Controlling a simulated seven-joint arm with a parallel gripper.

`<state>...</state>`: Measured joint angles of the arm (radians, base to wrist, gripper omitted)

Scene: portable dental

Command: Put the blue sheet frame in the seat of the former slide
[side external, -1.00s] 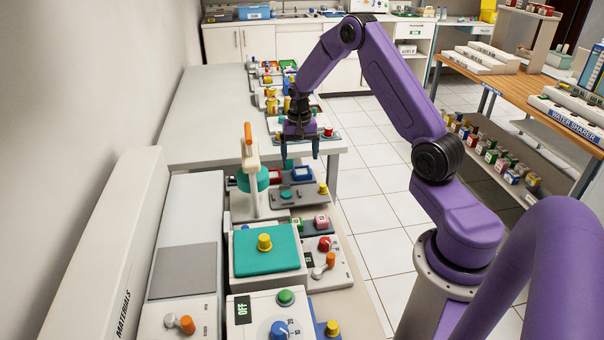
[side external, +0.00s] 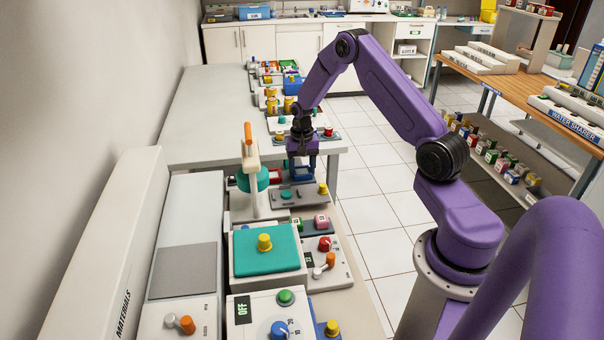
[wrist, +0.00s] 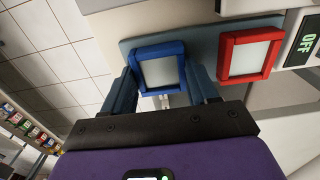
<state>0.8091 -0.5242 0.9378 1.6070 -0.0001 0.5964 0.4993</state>
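The blue sheet frame (wrist: 134,72) is a square blue rim around a pale sheet. In the wrist view it sits between the two fingers of my gripper (wrist: 162,92), one finger close on each side. The fingers are spread, and I cannot tell whether either touches the rim.
A red frame (wrist: 224,55) lies beside the blue one, with an OFF display (wrist: 308,43) beyond it. In the side view a grey unit (side external: 290,201) with teal and yellow knobs is just in front. A white lever with an orange tip (side external: 249,165) stands close on the left.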

